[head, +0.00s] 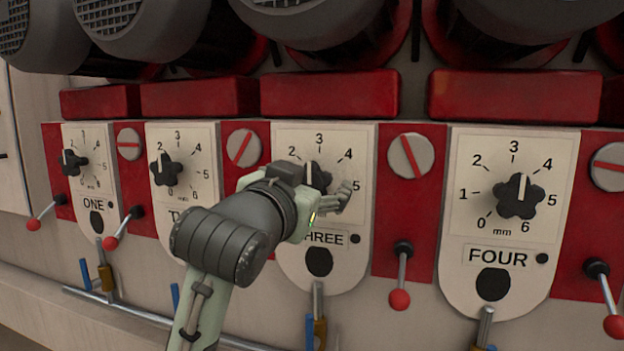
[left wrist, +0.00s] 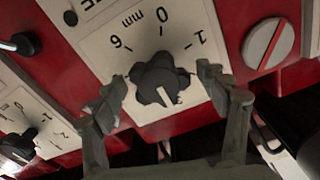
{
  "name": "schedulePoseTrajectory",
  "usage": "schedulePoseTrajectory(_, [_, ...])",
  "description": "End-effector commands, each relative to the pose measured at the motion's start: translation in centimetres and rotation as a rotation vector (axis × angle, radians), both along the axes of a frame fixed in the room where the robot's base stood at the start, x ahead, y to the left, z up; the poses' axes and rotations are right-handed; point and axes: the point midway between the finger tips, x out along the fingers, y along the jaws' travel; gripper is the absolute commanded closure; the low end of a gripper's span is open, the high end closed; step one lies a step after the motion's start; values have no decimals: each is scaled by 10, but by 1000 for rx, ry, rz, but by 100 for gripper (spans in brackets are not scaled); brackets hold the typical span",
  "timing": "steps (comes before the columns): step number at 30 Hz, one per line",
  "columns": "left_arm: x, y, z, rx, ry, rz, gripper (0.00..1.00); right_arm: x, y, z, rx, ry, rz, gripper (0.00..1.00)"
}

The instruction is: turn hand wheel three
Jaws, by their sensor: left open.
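Hand wheel three is a black lobed knob with a white pointer line (head: 318,174) on the cream dial plate marked THREE (head: 348,270). In the head view it is partly hidden behind my left gripper (head: 326,196), and its pointer is near 3. In the left wrist view the wheel (left wrist: 162,84) sits between the two spread fingers of my left gripper (left wrist: 163,98). The fingers stand on either side of it, open, with gaps visible in that view. My right gripper is not in view.
Neighbouring wheels TWO (head: 165,170) and FOUR (head: 519,196) sit on similar plates. Red-knobbed levers (head: 400,298) stick out between plates. Round slotted discs (head: 410,156) lie on the red panel. Grey motor housings (head: 310,20) overhang above red blocks (head: 330,96).

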Motion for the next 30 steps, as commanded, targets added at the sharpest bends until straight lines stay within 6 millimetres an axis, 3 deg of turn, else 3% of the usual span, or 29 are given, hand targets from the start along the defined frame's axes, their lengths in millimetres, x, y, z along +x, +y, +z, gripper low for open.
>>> schedulePoseTrajectory(8, [1, 0, 0, -1, 0, 0, 29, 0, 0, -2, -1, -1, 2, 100])
schedulePoseTrajectory(20, [1, 0, -1, -1, 1, 0, 77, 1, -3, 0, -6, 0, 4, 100])
schedulePoseTrajectory(30, [1, 0, -1, 58, -17, 1, 77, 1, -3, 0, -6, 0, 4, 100])
